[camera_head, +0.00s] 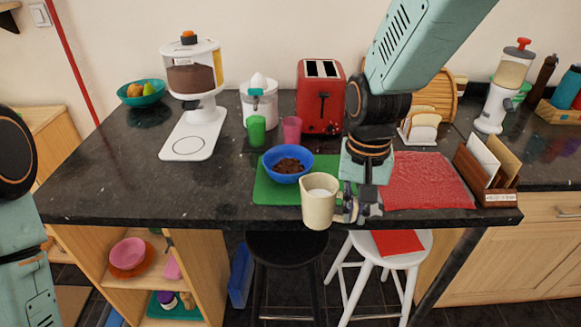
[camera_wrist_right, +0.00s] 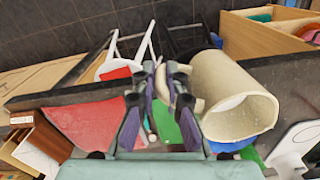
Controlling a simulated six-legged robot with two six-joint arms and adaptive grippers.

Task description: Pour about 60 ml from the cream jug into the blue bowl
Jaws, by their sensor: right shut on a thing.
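The cream jug (camera_head: 319,204) is held upright near the counter's front edge, in front of the blue bowl. White liquid shows inside its mouth. My right gripper (camera_head: 352,207) is shut on the jug from its right side. In the right wrist view the jug (camera_wrist_right: 234,96) is beside the fingers (camera_wrist_right: 158,92), which close at its handle. The blue bowl (camera_head: 266,168) stands on a green mat (camera_head: 268,192) and holds dark brown pieces. In the right wrist view the jug hides most of the bowl. My left gripper is not in view; only part of the left arm shows.
A green cup (camera_head: 257,131) and a pink cup (camera_head: 292,130) stand behind the bowl, before a red toaster (camera_head: 320,98). A red cloth (camera_head: 432,180) and a letter holder (camera_head: 487,172) lie to the right.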

